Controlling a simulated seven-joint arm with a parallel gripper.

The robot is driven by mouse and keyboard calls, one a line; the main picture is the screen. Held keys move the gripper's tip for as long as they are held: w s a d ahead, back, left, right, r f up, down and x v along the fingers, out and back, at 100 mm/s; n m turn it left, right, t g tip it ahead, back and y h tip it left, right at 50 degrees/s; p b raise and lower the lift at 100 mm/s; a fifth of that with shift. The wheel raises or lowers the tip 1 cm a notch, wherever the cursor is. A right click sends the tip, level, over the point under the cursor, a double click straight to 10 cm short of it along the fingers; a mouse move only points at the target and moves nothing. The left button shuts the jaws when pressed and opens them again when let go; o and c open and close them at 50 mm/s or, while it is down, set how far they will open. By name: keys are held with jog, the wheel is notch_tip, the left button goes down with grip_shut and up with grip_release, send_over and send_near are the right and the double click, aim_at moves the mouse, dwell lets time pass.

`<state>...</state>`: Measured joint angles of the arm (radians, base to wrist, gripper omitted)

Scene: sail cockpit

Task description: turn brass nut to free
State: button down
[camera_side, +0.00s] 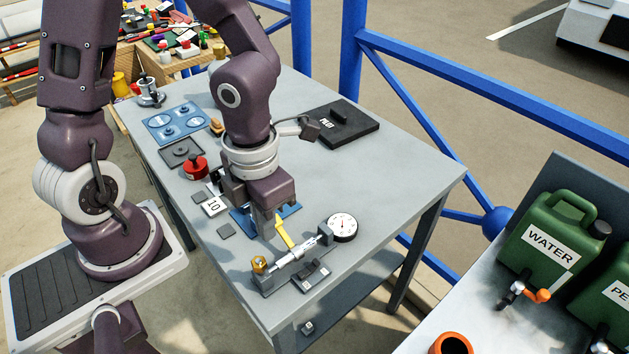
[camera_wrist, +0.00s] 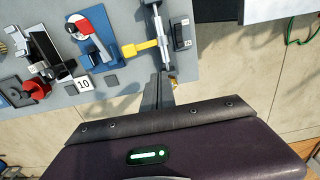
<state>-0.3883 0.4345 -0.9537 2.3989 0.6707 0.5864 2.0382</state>
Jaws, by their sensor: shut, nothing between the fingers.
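The brass nut (camera_side: 260,264) sits at the near end of a silver rod fitting (camera_side: 290,256) close to the table's front edge. In the wrist view the silver rod (camera_wrist: 158,32) runs down towards my fingers; the brass end (camera_wrist: 171,68) is small there and partly unclear. My gripper (camera_side: 268,235) points down, just behind the rod fitting. Its fingers (camera_wrist: 164,78) are shut and empty, and appear apart from the nut in the side view. A yellow lever (camera_side: 284,233) stands beside the fingers, reaching to the rod (camera_wrist: 139,47).
A round white dial (camera_side: 342,227) stands right of the rod, and a small black block (camera_side: 312,276) lies in front.

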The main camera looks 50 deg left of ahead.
aim_at(260, 267)
notch_tip(260, 267, up, 2)
jog(key=shift+r, duration=0.1)
jog(key=shift+s+d+f, duration=0.1)
jog(key=shift+d+f, duration=0.2)
jog(key=shift+f, duration=0.7)
jog(key=shift+s+d+f, duration=0.1)
jog(key=shift+d+f, duration=0.15)
jog(key=shift+f, duration=0.8)
jog(key=shift+d+f, duration=0.3)
jog(key=shift+f, duration=0.7)
